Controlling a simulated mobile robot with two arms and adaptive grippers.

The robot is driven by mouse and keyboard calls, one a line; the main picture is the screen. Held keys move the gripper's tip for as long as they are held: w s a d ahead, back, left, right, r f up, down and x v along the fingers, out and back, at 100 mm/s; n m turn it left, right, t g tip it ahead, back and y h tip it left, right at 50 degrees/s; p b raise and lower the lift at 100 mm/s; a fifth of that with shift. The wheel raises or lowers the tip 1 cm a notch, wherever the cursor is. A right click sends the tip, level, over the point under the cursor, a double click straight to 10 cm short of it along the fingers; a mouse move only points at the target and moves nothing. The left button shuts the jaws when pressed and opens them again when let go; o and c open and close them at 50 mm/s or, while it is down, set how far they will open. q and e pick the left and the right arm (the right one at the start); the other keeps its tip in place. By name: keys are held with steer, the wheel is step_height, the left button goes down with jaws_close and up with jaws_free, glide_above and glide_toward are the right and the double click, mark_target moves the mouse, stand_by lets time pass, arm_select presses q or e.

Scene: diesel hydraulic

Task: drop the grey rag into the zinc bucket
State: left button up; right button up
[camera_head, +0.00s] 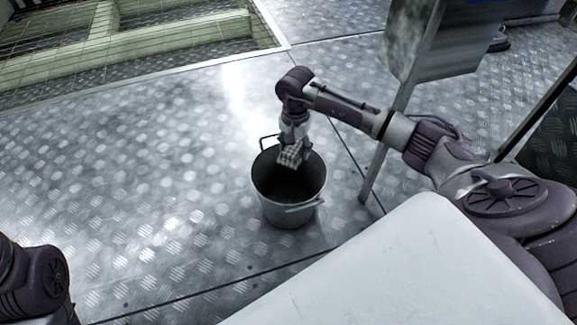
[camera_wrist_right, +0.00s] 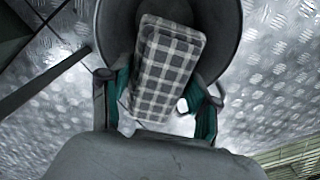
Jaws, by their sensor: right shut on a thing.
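The grey rag (camera_head: 291,154) is a folded, checked cloth. My right gripper (camera_head: 292,146) is shut on it and holds it over the mouth of the zinc bucket, near the far rim. In the right wrist view the rag (camera_wrist_right: 165,68) lies between the fingers of the right gripper (camera_wrist_right: 158,100), with the bucket (camera_wrist_right: 222,30) behind it. The zinc bucket (camera_head: 288,214) stands upright on the floor with its handle down; the visible part of its inside looks dark and empty. My left gripper is not in view; only part of the left arm shows at the lower left.
The floor is patterned metal plate (camera_head: 130,170), clear to the left of the bucket. A metal post (camera_head: 385,150) stands just right of the bucket, below a grey panel (camera_head: 425,45). A framed grating opening (camera_head: 130,40) lies at the upper left.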

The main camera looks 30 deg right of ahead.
steer(key=o, duration=1.2)
steer(key=shift+r, duration=0.1)
step_height(320, 180, up, 12)
steer(key=shift+f, duration=0.1)
